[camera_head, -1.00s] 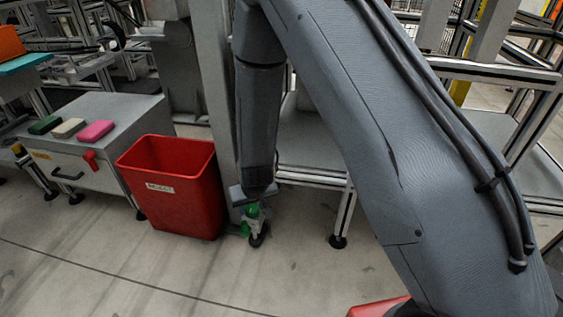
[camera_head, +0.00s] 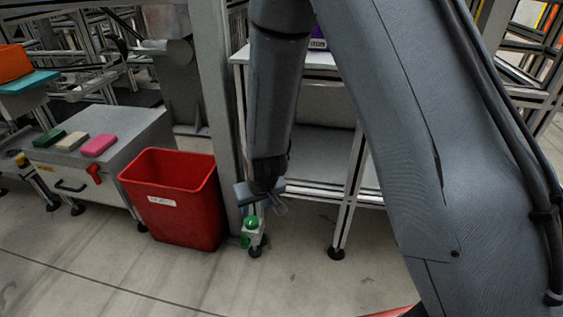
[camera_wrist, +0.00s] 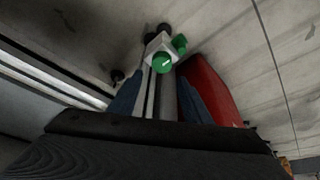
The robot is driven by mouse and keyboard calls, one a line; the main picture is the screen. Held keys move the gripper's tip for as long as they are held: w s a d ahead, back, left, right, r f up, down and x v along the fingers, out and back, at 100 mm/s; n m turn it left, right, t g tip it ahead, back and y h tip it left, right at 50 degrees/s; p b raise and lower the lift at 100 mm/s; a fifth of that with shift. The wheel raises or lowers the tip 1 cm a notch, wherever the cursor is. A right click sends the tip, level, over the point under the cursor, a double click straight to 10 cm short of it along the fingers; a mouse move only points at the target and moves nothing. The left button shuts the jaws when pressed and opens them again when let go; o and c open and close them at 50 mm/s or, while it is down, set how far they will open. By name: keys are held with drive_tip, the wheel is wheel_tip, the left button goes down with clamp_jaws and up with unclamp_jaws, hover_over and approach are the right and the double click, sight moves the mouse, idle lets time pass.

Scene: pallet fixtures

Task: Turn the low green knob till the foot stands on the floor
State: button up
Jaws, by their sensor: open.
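Two green knobs sit on a small white block (camera_head: 253,236) at the base of a grey post. The upper knob (camera_head: 251,222) is on top; the low green knob (camera_head: 245,242) sticks out at the block's left side. In the wrist view, the upper knob (camera_wrist: 162,63) bears a white mark and the low knob (camera_wrist: 180,43) is beyond it to the right. A black foot (camera_head: 255,252) is under the block; I cannot tell whether it touches the floor. My gripper (camera_head: 262,196) is open and empty, above the block, its blue-grey fingers (camera_wrist: 158,100) apart from both knobs.
A red bin (camera_head: 180,228) stands close left of the knobs, by the grey post (camera_head: 222,120). A frame table with a black-footed leg (camera_head: 346,215) is at the right. A grey cabinet (camera_head: 100,160) is further left. The floor in front is clear.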

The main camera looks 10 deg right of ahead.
drive_tip(key=s+d+r+p, duration=0.3)
drive_tip(key=r+p, duration=0.3)
drive_tip(key=r, duration=0.3)
drive_tip(key=s+d+r+m+g+p, duration=0.1)
drive_tip(key=s+d+r+p, duration=0.2)
drive_tip(key=r+p, duration=0.3)
wheel_tip(320, 180, up, 4)
drive_tip(key=shift+s+d+r+h+p, duration=0.2)
drive_tip(key=shift+s+h+p, duration=0.15)
drive_tip(key=shift+s, duration=0.45)
